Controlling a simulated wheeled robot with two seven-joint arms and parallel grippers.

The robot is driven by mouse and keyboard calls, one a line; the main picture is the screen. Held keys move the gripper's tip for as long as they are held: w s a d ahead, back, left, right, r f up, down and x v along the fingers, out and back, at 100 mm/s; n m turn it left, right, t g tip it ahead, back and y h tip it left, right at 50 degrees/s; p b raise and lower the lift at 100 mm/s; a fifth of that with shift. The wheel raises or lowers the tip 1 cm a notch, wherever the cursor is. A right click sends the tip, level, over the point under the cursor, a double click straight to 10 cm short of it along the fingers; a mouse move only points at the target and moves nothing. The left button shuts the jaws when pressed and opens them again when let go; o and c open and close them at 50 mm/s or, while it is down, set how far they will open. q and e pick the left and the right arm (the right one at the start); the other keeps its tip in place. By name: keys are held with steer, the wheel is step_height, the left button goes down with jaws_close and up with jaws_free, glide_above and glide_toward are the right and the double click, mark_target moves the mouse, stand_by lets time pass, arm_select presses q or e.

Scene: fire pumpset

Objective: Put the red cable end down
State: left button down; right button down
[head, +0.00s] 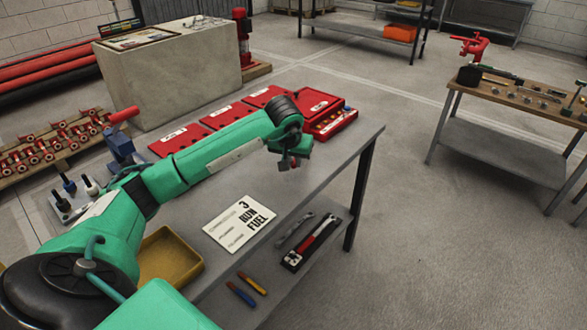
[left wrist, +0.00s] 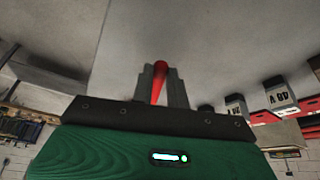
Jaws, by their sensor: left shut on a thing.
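My left gripper (head: 291,162) is above the right part of the grey workbench (head: 330,170). In the head view its fingers are small and partly hidden by the wrist. In the left wrist view my left gripper (left wrist: 160,88) is shut on the red cable end (left wrist: 160,70), a slim red piece held between the two grey fingers. A small bit of red also shows at the fingers in the head view. I cannot tell whether the cable end touches the bench. The rest of the cable is not clearly visible. My right gripper is not in view.
Red cases (head: 270,97) with white labels lie at the bench's back. The bench's right edge is clear.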

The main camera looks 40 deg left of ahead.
mark_target(293, 166)
arm_select(q)
steer(key=shift+f, duration=1.7)
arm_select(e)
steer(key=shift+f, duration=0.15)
arm_select(q)
steer(key=c, duration=1.4)
jaws_free()
steer(key=shift+f, duration=0.1)
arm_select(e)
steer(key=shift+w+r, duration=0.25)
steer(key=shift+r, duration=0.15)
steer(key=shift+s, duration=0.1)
arm_select(q)
steer(key=shift+r, duration=0.2)
steer(key=v, duration=1.2)
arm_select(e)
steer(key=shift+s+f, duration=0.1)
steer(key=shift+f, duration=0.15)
